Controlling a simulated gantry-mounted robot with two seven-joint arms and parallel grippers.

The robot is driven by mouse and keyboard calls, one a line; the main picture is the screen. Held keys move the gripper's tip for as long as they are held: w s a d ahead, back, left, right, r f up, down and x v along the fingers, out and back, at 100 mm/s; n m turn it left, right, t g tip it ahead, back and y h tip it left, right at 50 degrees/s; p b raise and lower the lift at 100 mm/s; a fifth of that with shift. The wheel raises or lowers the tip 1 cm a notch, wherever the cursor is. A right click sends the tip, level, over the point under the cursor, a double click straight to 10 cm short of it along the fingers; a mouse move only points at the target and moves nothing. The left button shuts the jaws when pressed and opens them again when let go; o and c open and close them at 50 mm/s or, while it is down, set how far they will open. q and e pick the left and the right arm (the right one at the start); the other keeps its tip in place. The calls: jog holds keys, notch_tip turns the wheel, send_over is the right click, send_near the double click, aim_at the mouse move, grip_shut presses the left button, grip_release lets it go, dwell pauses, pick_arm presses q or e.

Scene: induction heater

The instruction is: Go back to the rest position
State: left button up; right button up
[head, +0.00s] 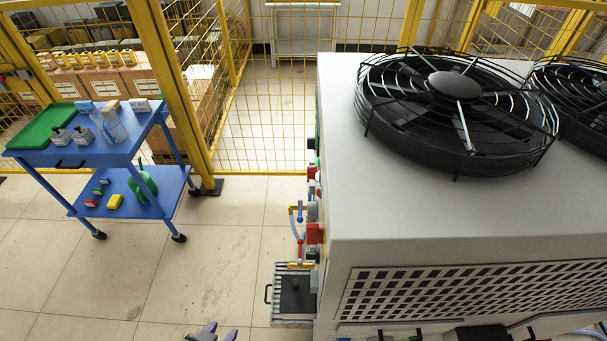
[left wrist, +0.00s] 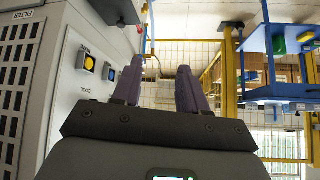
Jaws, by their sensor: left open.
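My left gripper (head: 212,333) shows only by its fingertips at the bottom edge of the head view, left of the large grey machine (head: 400,215). In the left wrist view its two purple-grey fingers (left wrist: 160,88) stand apart with nothing between them. I cannot make out any contact with the panel. My right gripper is not seen in either view.
A blue cart (head: 130,150) with a green tray (head: 40,125) and bottles stands at left; it also shows in the left wrist view (left wrist: 280,92). Yellow mesh fencing (head: 265,110) closes the back. A small slatted platform (head: 292,312) juts from the machine. Floor between cart and machine is clear.

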pick_arm(q)
jog(key=s+a+n+g+y+p, duration=0.1)
jog(key=s+a+g+y+p, duration=0.15)
jog(key=s+g, duration=0.35)
notch_tip(320, 180, up, 36)
jog(key=t+p, duration=0.1)
jog(key=p, duration=3.4)
jog(key=shift+s+a+h, duration=0.35)
jog(key=shift+h, duration=0.1)
